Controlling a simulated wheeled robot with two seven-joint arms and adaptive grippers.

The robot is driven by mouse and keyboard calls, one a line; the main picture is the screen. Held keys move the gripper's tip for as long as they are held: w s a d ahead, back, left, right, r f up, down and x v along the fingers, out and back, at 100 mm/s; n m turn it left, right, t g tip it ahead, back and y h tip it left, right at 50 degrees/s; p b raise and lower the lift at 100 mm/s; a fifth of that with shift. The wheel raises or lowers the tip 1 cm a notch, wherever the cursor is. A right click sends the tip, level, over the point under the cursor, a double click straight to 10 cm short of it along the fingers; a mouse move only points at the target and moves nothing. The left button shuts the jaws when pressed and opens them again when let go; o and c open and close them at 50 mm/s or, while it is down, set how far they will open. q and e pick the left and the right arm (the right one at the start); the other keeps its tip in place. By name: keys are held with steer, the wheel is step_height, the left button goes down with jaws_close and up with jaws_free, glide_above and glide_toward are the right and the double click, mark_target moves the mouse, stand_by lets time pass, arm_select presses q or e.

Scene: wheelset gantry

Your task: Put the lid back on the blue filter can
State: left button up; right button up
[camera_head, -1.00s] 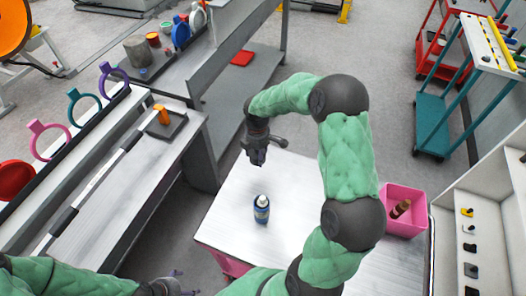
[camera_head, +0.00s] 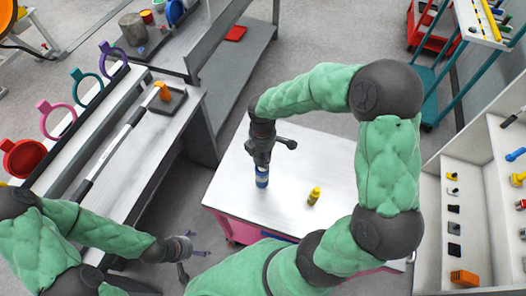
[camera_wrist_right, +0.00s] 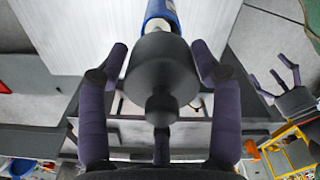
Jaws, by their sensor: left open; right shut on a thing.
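The blue filter can (camera_head: 262,178) stands upright on the white table (camera_head: 225,190), below my right gripper (camera_head: 260,160). In the right wrist view the can (camera_wrist_right: 163,12) shows at the top, with a pale band at its near end. My right gripper (camera_wrist_right: 160,75) is closed around a dark grey round lid with a knob (camera_wrist_right: 163,75). The lid overlaps the can's end in that view; I cannot tell whether it is seated. My left gripper (camera_head: 190,248) is open and empty, left of the table's near edge.
A small yellow bottle-like object (camera_head: 314,195) stands on the table right of the can. A shelf unit (camera_head: 480,200) with small parts is at the right. A grey bench (camera_head: 150,150) with coloured rings is at the left. The table's far right is clear.

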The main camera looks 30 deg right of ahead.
steer(key=shift+f+b, duration=1.9)
steer(key=shift+f, duration=0.75)
steer(key=shift+f, duration=0.1)
stand_by(0.6)
steer(key=o, duration=1.1)
steer(key=shift+o, duration=0.4)
steer(key=shift+o, duration=0.5)
